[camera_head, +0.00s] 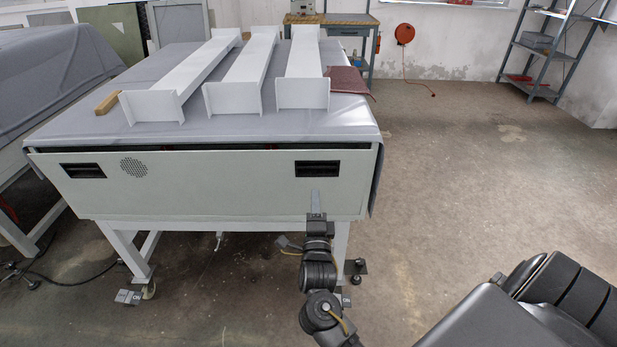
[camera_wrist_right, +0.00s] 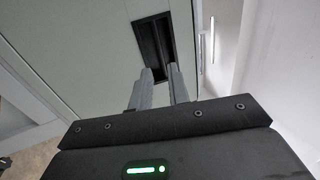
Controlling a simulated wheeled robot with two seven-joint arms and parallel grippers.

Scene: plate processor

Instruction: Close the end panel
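The end panel (camera_head: 220,182) is a pale grey-green board across the near end of the plate processor. A dark gap runs along its top edge, below the grey-covered top, so the panel leans out a little there. It has two black recessed handles, one at the left (camera_head: 83,170) and one at the right (camera_head: 318,168). My right gripper (camera_head: 315,194) is at the panel's lower right, just below the right handle. In the right wrist view its fingers (camera_wrist_right: 160,72) are apart with nothing between them, near the black handle recess (camera_wrist_right: 155,48); contact cannot be told. My left gripper is not in view.
Three white beams (camera_head: 235,82) lie on the covered top (camera_head: 235,128), with a wooden block (camera_head: 107,103) and a reddish cloth (camera_head: 350,80). Another covered machine (camera_head: 55,60) stands close at the left. Open floor (camera_head: 470,170) lies to the right.

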